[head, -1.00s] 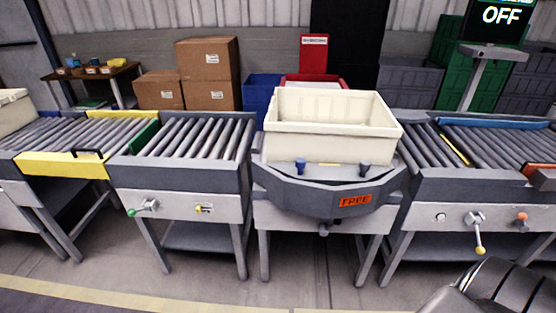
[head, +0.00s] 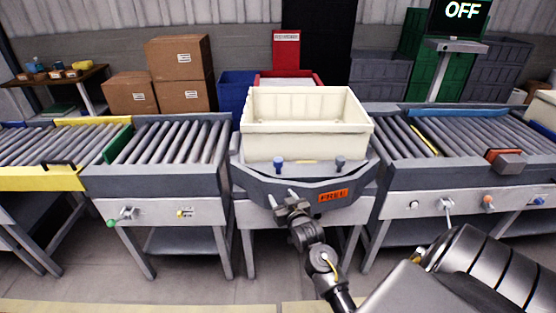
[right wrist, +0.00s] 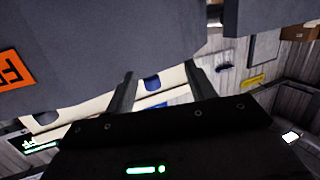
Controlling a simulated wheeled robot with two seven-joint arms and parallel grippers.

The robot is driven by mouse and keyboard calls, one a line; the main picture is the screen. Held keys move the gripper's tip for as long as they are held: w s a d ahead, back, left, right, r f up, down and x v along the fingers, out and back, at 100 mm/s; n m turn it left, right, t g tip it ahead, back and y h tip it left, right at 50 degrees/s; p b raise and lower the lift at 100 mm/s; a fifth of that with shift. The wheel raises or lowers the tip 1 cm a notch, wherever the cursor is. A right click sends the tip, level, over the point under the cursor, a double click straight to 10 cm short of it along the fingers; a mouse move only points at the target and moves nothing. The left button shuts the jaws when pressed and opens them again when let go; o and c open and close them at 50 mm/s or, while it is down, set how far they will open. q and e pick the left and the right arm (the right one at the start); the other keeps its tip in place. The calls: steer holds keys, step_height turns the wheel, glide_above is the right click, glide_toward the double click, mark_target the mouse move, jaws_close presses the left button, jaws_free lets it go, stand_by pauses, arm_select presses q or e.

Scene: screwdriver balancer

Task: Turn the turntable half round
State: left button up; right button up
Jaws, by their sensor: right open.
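The grey turntable (head: 275,188) stands in the middle between two roller conveyors and carries a cream crate (head: 306,140). In the right wrist view, the open fingers (right wrist: 163,82) are beside the grey skirt (right wrist: 100,45). My left gripper is not in view.
A left roller conveyor (head: 160,185) and a right roller conveyor (head: 400,180) flank the turntable closely, with small levers on their fronts. A screen (head: 460,14) reads "OFF". Cardboard boxes (head: 180,58) and bins stand behind. The floor in front is clear.

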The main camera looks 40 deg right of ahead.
steer(key=m+t+h, duration=0.1)
steer(key=h, duration=0.1)
glide_toward(280, 162)
steer(key=p+x, duration=0.1)
steer(key=x, duration=1)
steer(key=shift+w+d+f, duration=0.1)
steer(key=shift+w, duration=0.3)
jaws_close()
